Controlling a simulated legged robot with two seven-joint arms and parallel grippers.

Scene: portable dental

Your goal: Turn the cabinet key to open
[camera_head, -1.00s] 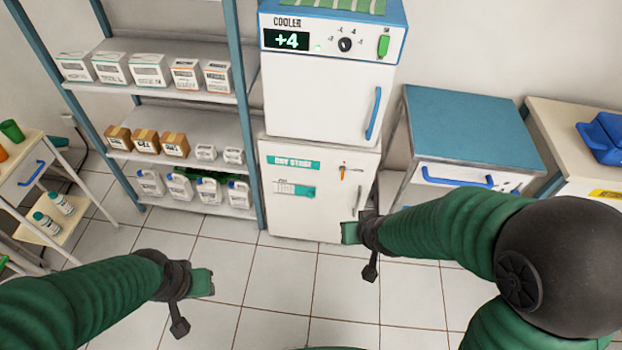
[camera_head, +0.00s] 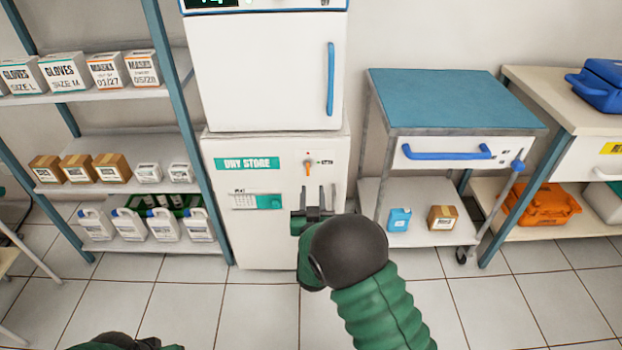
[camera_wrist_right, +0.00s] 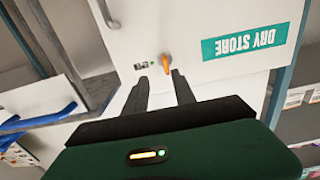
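The cabinet (camera_head: 225,210) is a white unit with a teal "DRY STORE" label, and its door looks shut. The orange key (camera_head: 308,168) sits in the lock at the door's upper right, its handle pointing down. It also shows in the right wrist view (camera_wrist_right: 166,65), which sees the door upside down. My right gripper (camera_head: 313,190) is open, with two dark fingers apart just below the key. In the wrist view its fingers (camera_wrist_right: 162,80) point toward the key, which appears between and beyond their tips, untouched. My left gripper (camera_head: 130,342) barely shows at the bottom edge.
A white cooler (camera_head: 262,75) stands on the cabinet. A shelf rack (camera_head: 165,95) with boxes and jugs is at left. A blue-topped cart (camera_head: 450,105) with a blue handle stands at right. The tiled floor (camera_head: 215,310) in front is clear.

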